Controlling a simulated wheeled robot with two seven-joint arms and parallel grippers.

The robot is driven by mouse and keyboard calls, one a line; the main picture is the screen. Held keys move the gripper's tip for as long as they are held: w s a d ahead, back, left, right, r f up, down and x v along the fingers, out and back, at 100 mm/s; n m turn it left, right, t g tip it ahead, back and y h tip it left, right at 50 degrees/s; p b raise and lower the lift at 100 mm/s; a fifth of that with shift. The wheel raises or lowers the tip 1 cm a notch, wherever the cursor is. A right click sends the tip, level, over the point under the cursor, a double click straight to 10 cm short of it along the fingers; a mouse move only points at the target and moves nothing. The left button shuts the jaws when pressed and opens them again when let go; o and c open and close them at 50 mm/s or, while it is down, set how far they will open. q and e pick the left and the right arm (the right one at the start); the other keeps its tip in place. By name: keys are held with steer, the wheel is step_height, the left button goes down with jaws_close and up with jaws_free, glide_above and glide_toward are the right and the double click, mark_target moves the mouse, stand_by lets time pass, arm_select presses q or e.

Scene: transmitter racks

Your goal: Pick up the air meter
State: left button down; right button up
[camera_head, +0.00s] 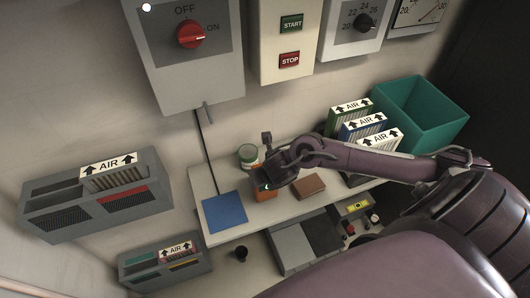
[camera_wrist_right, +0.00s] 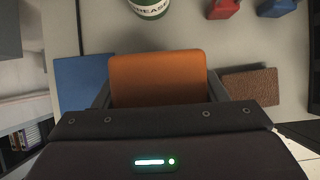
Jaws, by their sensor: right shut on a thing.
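An orange boxy object (camera_head: 264,194), likely the air meter, is on the white shelf beside the blue mat. It fills the space between my right gripper's fingers in the right wrist view (camera_wrist_right: 158,78). My right gripper (camera_head: 263,185) comes in from the right and is shut on it. Its dial or markings cannot be seen. Whether it touches the shelf is hard to tell. My left gripper is not in view.
A green grease can (camera_head: 248,155) stands behind the orange object, a brown block (camera_head: 308,186) right of it, and a blue mat (camera_head: 224,212) left of it. AIR filters (camera_head: 360,127) and a teal bin (camera_head: 420,110) stand farther right. Control boxes (camera_head: 186,70) hang above.

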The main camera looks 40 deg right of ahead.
steer(key=shift+c, duration=1.3)
